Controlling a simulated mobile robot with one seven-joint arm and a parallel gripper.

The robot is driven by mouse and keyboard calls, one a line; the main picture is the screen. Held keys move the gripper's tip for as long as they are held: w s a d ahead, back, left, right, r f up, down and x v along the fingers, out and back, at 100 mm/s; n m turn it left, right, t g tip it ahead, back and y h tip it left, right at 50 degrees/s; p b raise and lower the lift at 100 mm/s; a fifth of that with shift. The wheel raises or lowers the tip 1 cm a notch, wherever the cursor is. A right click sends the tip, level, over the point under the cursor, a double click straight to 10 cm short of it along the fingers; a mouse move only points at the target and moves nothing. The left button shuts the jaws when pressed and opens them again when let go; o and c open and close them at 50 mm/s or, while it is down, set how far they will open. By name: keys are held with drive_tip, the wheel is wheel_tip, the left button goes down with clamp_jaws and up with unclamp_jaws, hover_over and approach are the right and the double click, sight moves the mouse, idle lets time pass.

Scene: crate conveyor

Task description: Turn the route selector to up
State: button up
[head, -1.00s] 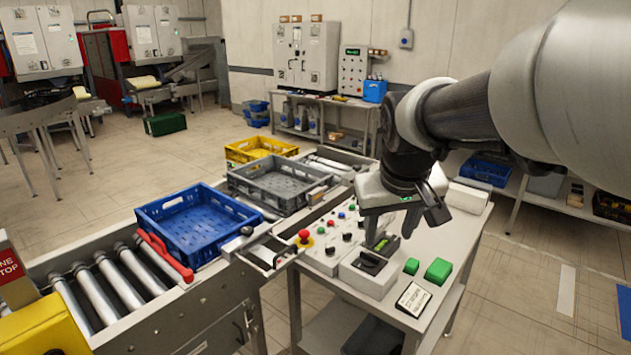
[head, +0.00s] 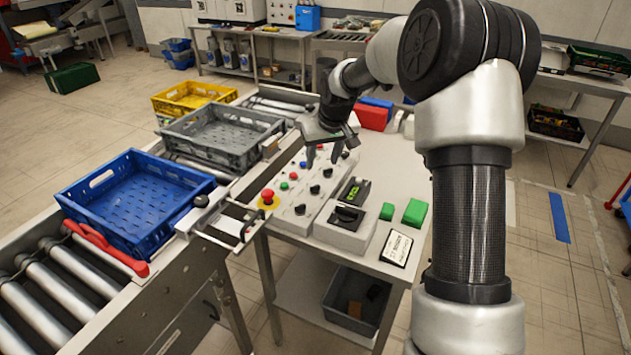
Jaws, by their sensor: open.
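A control panel (head: 289,215) with several coloured buttons and black knobs lies on the white table beside the conveyor. At its near end, a white box (head: 335,236) carries a large black selector (head: 346,215). A small black unit with a green display (head: 354,191) stands behind it. I cannot read any route label, so I cannot tell for sure which knob is the route selector. My gripper (head: 323,158) is open and empty, fingers down, above the far end of the panel, apart from the large selector. It hides part of the panel's far end.
A blue crate (head: 72,205), a grey crate (head: 172,138) and a yellow crate (head: 165,108) line the conveyor. A red stop button (head: 267,196) sits at the panel's left. Green blocks (head: 414,212) and a labelled card (head: 396,248) lie to the right.

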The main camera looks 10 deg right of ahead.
sight(315, 186)
drive_tip(key=p+x, duration=0.1)
drive_tip(key=x, duration=1.2)
drive_tip(key=shift+w+a+f, duration=0.1)
drive_tip(key=c, duration=1.1)
drive_tip(key=shift+o, duration=0.2)
